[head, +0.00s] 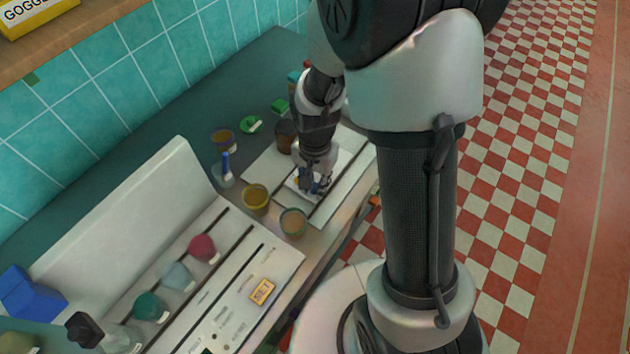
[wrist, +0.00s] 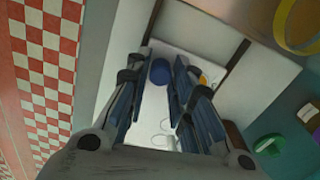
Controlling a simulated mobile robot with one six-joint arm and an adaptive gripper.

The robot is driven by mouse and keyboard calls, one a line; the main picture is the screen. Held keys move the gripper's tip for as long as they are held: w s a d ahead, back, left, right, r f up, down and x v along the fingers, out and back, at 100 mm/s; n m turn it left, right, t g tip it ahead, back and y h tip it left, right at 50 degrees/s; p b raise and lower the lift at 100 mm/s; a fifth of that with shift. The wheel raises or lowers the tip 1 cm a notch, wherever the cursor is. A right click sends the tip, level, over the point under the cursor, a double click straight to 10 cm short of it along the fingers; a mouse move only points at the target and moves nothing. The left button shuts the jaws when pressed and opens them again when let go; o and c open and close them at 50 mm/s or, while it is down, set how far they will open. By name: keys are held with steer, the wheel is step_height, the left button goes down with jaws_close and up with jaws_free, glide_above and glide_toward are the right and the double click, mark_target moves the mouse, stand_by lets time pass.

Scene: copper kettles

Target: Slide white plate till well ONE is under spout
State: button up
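A white plate (wrist: 160,105) lies under my gripper in the wrist view. It carries a round blue knob (wrist: 161,72), an orange-filled well (wrist: 206,79) and pale empty-looking wells. I cannot read any well number. My gripper (wrist: 163,62) points down with its blue-padded fingers apart, one on each side of the knob; small gaps seem to show beside it. In the head view my gripper (head: 314,188) is low over the plate (head: 338,165) and hides much of it. I cannot make out a spout.
A pale slotted board (head: 262,165) lies around the plate. An amber cup (head: 256,199) and a tan cup (head: 293,222) stand close on the left and front. A dark cup (head: 285,136) and green pieces (head: 250,124) stand behind. A white bench unit (head: 130,230) with coloured flasks fills the left.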

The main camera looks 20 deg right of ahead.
jaws_close()
steer(key=w+d, duration=0.1)
steer(key=d, duration=0.1)
steer(key=w+d, duration=0.2)
steer(key=w+d+p, duration=0.1)
steer(key=w+d, duration=0.1)
steer(key=shift+d, duration=0.4)
steer(key=shift+o, duration=1.9)
jaws_free()
steer(key=shift+d, duration=0.15)
steer(key=shift+o, duration=0.7)
step_height(320, 180, up, 12)
